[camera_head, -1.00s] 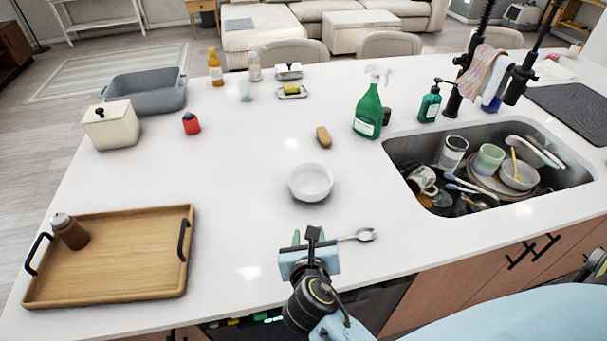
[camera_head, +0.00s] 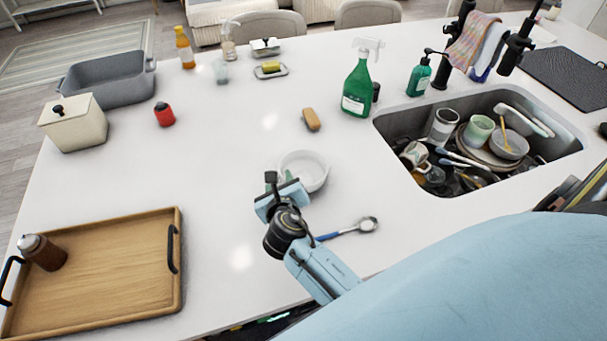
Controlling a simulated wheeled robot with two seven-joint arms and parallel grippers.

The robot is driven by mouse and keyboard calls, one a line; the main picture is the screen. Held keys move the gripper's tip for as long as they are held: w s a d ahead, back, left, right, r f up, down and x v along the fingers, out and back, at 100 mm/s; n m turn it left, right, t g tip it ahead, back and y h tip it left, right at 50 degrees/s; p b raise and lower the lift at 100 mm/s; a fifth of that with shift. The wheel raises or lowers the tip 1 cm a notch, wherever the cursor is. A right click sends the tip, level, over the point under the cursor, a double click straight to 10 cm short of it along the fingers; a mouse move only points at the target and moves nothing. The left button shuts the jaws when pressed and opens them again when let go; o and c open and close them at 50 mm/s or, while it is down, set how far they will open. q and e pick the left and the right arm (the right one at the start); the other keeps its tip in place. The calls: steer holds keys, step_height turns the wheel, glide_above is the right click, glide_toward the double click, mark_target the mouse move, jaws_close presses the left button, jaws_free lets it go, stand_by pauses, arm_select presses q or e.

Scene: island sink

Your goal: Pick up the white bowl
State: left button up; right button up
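The white bowl (camera_head: 311,166) sits upright on the white counter, left of the sink. My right gripper (camera_head: 281,178) is at the bowl's near left rim, with its arm coming in from the lower right. A greenish fingertip shows against the bowl's left side. The fingers look apart, and the gripper body partly hides them and the near left rim. Whether a finger touches the bowl cannot be told. My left gripper is not in view.
A spoon (camera_head: 368,224) with a blue handle lies just right of my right gripper. A brown sponge (camera_head: 311,120) and a green spray bottle (camera_head: 356,90) stand beyond the bowl. The full sink (camera_head: 391,131) is to the right, a wooden tray (camera_head: 110,280) to the left.

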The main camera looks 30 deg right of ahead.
mark_target(281, 172)
steer(key=x, duration=0.4)
steer(key=shift+s+d, duration=0.1)
steer(key=shift+d, duration=0.2)
steer(key=shift+f, duration=0.15)
steer(key=shift+c, duration=0.3)
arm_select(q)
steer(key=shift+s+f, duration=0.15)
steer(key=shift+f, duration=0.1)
arm_select(e)
jaws_close()
